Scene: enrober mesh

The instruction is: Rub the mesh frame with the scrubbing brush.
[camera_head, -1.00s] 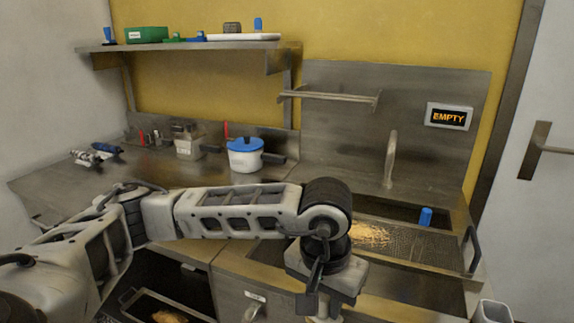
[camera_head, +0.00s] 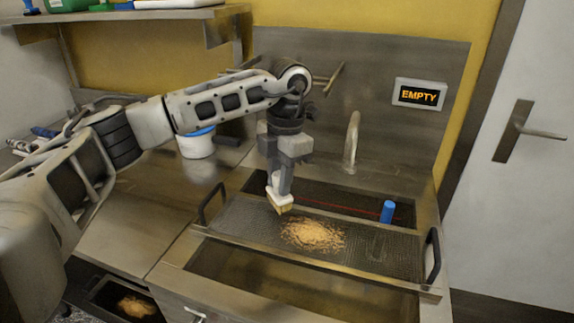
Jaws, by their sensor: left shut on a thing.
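The mesh frame (camera_head: 375,255) lies across the sink, a metal mesh with a black handle at each end. A patch of tan crumbs (camera_head: 312,234) lies on its mesh. My left gripper (camera_head: 280,182) points down over the left part of the mesh and is shut on the scrubbing brush (camera_head: 281,201). The brush has a pale body with tan bristles facing down, close to the mesh just left of the crumbs. I cannot tell whether the bristles touch the mesh. My right gripper is not in view.
A blue upright object (camera_head: 387,211) stands at the back right of the mesh. A faucet (camera_head: 351,142) rises behind the sink. A wall display (camera_head: 419,94) reads EMPTY. A white pot (camera_head: 197,145) is partly hidden behind my left arm. An open drawer (camera_head: 98,298) shows below left.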

